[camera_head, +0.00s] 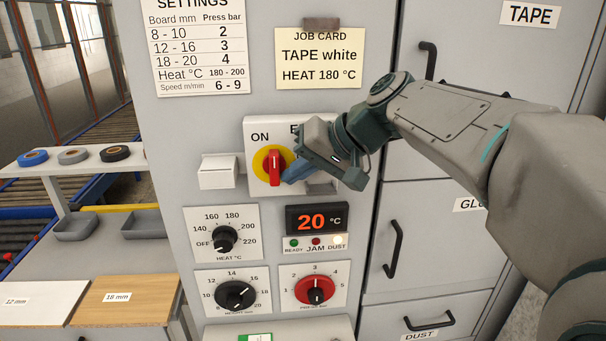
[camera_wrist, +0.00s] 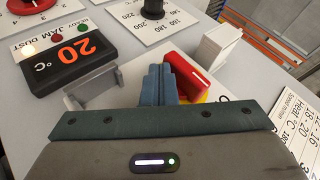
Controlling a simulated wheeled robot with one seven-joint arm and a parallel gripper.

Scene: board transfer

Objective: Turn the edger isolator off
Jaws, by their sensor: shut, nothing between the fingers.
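The edger isolator has a red handle (camera_head: 275,168) on a yellow disc (camera_head: 261,161), set on a white plate (camera_head: 253,123). The handle stands about upright in the head view, with "ON" printed above left; other lettering is hidden behind my gripper. The red handle (camera_wrist: 187,75) also shows in the wrist view. My gripper (camera_head: 290,176) is shut and empty, its blue fingertips close to the handle's right side. In the wrist view the fingers (camera_wrist: 158,80) are together right beside the handle; I cannot tell whether they touch it.
A white block (camera_head: 217,172) sticks out left of the isolator, and a grey bracket (camera_wrist: 90,90) on its other side. Below are the display (camera_head: 317,220) reading 20 °C with the dust lamp lit, the heat knob (camera_head: 224,239), black knob (camera_head: 235,295) and red knob (camera_head: 315,291).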

